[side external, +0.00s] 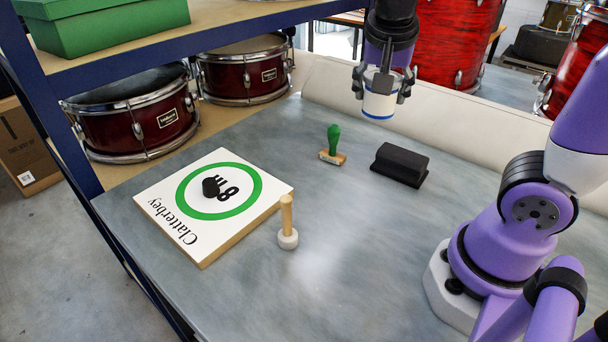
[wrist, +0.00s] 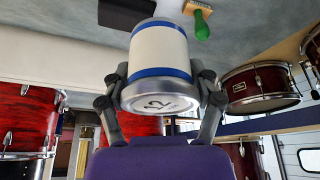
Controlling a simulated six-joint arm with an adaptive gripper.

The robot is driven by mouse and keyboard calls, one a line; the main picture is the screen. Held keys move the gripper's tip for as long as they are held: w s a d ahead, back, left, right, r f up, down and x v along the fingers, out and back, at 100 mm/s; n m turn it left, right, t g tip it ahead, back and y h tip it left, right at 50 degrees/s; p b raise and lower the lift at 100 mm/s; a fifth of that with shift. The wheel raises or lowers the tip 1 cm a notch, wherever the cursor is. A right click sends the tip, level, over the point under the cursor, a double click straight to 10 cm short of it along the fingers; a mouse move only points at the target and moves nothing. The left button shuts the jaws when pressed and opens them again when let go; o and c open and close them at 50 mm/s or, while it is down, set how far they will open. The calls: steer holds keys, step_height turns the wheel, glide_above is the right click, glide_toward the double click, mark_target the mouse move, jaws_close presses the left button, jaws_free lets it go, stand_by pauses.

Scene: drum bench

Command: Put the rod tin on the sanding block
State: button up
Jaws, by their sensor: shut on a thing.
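The rod tin (side external: 379,103) is a white cylinder with blue bands. My gripper (side external: 382,88) is shut on it and holds it in the air above the far part of the bench. In the wrist view the tin (wrist: 160,52) sits between the two fingers (wrist: 160,97), its metal end marked "2" facing the camera. The sanding block (side external: 400,164) is a black block on the bench, below and slightly right of the tin, with a clear gap between them. Part of the block (wrist: 126,14) shows behind the tin in the wrist view.
A green-handled stamp (side external: 333,146) stands left of the sanding block. Drums (side external: 133,115) sit on the shelf at left.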

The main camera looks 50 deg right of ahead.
glide_above(404, 151)
step_height(404, 151, down, 9)
steer(key=shift+r, duration=0.1)
steer(key=shift+f, duration=1.9)
steer(key=shift+f, duration=0.1)
steer(key=o, duration=1.3)
steer(key=shift+a, duration=0.1)
steer(key=a+v, duration=0.1)
steer(key=v, duration=1.1)
steer(key=a+n+t+y, duration=0.3)
steer(key=a+n+y, duration=0.1)
steer(key=a+n, duration=0.8)
steer(key=a, duration=0.3)
steer(key=shift+f+n+t, duration=0.25)
steer(key=shift+n+t, duration=0.05)
